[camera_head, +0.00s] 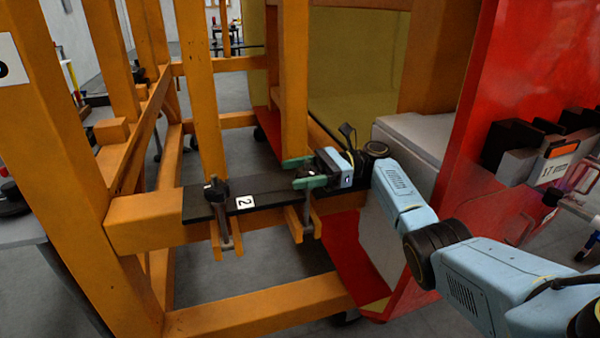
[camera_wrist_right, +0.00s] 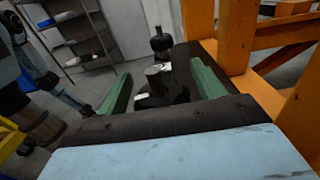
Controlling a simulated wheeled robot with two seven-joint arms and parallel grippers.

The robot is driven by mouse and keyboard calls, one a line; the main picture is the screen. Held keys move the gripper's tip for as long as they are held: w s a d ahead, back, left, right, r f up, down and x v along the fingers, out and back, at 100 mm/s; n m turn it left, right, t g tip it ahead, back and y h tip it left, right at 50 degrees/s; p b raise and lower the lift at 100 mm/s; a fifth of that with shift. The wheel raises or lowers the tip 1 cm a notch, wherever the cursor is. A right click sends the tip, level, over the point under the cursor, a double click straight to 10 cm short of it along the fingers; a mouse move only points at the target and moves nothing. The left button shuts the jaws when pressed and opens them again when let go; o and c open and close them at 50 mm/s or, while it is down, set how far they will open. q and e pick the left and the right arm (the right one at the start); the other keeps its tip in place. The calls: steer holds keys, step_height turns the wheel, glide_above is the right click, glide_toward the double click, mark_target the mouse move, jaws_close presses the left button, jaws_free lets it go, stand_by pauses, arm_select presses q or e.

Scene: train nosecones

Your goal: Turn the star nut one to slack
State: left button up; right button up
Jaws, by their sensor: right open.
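My right gripper (camera_head: 303,172) is over the black plate (camera_head: 270,186) on the orange frame. In the right wrist view its green fingers (camera_wrist_right: 160,70) are open, one on each side of a dark star nut (camera_wrist_right: 162,92) with a stud end on top. I see gaps beside the nut, and no clear contact. In the head view this nut is mostly hidden by the gripper. A second black star nut (camera_head: 216,190) sits farther left on the plate, beside a white label marked 2 (camera_head: 244,202). It also shows beyond the fingers in the wrist view (camera_wrist_right: 160,43). My left gripper is not in view.
Orange posts (camera_head: 203,100) and a second upright (camera_head: 293,80) rise behind the plate. A red panel (camera_head: 475,120) stands at the right, near my right arm. Orange forked pieces (camera_head: 228,240) hang below the plate. Shelves (camera_wrist_right: 75,30) stand in the wrist view's background.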

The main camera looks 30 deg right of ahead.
mark_target(300, 171)
steer(key=shift+r, duration=0.1)
steer(key=shift+r, duration=0.4)
step_height(300, 171, up, 8)
steer(key=shift+r+p, duration=0.15)
steer(key=shift+p, duration=0.95)
steer(key=shift+r, duration=0.35)
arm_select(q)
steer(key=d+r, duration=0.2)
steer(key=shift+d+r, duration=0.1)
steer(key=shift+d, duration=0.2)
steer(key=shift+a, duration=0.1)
